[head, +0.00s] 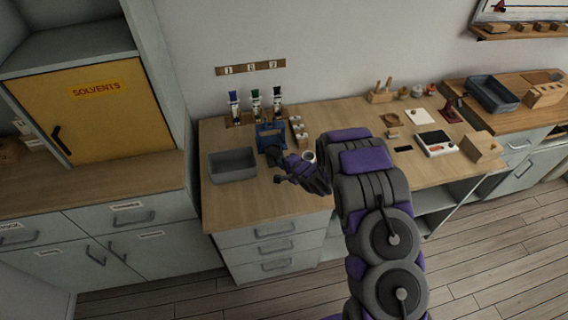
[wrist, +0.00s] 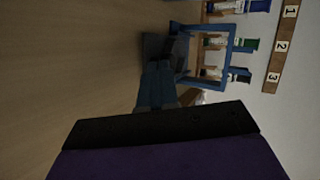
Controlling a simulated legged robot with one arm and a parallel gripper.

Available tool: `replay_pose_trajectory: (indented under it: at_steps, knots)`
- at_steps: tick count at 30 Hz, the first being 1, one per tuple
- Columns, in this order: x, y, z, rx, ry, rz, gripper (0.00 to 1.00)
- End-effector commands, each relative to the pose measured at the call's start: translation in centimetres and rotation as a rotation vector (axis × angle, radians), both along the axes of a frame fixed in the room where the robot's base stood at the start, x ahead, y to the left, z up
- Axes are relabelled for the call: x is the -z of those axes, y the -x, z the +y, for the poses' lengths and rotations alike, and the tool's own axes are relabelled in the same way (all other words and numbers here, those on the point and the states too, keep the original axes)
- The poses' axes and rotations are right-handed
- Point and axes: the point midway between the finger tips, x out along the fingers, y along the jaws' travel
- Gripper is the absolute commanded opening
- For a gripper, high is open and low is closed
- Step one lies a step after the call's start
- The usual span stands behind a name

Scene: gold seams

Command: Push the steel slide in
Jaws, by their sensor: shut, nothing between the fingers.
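A blue frame (head: 268,130) stands on the wooden bench, in front of the rack of bottles. It also shows in the wrist view (wrist: 229,50), turned on its side. I cannot make out the steel slide in either view; it may be hidden by my gripper or too small and dark to tell. My gripper (head: 274,154) is shut and empty, just in front of the blue frame. In the wrist view its dark fingers (wrist: 160,62) reach up to the frame's near side. I cannot tell whether they touch it.
A grey tray (head: 232,166) lies left of my gripper. Several capped bottles (head: 255,107) stand in a rack behind the frame, under number labels (head: 250,68). Small jars (head: 298,131) stand close on the right. The bench front (head: 250,197) is clear.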

Motion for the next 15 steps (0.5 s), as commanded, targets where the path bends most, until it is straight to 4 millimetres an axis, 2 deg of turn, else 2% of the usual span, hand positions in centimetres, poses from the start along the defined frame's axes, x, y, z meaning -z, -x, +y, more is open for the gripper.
replay_pose_trajectory:
  at_steps: [1, 15]
  knots:
    - [-0.5, -0.4, 0.2, 0.000, -0.001, 0.001, 0.00]
    - [-0.3, -4.5, 0.9, 0.002, 0.006, -0.003, 0.00]
